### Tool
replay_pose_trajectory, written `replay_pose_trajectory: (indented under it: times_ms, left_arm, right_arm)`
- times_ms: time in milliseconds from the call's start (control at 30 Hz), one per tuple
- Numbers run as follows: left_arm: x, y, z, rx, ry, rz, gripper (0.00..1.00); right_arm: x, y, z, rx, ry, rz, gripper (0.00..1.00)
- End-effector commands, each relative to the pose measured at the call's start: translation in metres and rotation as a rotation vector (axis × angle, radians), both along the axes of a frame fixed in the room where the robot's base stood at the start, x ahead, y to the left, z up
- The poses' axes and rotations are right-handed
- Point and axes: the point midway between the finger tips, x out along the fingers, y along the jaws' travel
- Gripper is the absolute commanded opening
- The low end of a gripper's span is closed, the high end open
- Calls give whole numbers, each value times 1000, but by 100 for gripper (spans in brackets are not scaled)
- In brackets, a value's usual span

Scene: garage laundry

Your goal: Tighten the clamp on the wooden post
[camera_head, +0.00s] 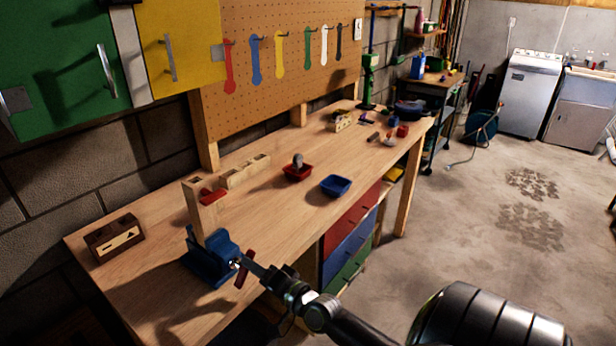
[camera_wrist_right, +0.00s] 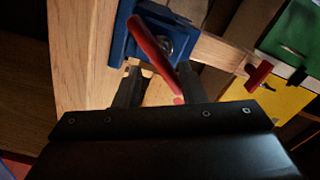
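The blue clamp (camera_head: 212,262) sits at the near front edge of the workbench, and its body also shows in the right wrist view (camera_wrist_right: 120,42). The wooden post (camera_head: 204,222) stands upright at the clamp. The clamp's red handle (camera_head: 246,268) is on the side facing me and runs diagonally in the wrist view (camera_wrist_right: 152,45). My right gripper (camera_head: 246,265) is at the handle. In the wrist view its two fingers (camera_wrist_right: 160,85) stand apart, with the handle's lower part crossing between them. Whether they touch it is unclear. My left gripper is not in view.
The workbench (camera_head: 270,225) also holds a red bin (camera_head: 298,173), a blue bin (camera_head: 336,186), a dark wooden box (camera_head: 114,238) and a wooden block (camera_head: 245,171). Coloured drawers (camera_head: 350,228) are under it. The floor at right is mostly open.

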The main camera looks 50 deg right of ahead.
Motion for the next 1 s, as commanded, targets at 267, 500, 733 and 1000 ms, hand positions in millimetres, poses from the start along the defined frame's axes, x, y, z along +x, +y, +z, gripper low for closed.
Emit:
replay_pose_trajectory:
  times_ms: [267, 500, 733, 1000]
  left_arm:
    - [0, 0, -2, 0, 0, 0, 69]
    - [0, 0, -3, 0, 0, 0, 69]
    - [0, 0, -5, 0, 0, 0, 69]
    - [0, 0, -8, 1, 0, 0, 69]
  right_arm:
    - [-21, -3, -3, -1, 5, -1, 35]
    - [-37, -3, -1, -1, 3, 0, 35]
    - [-54, -5, -1, -1, 2, -1, 35]
    - [-72, -6, -1, -1, 2, 0, 35]
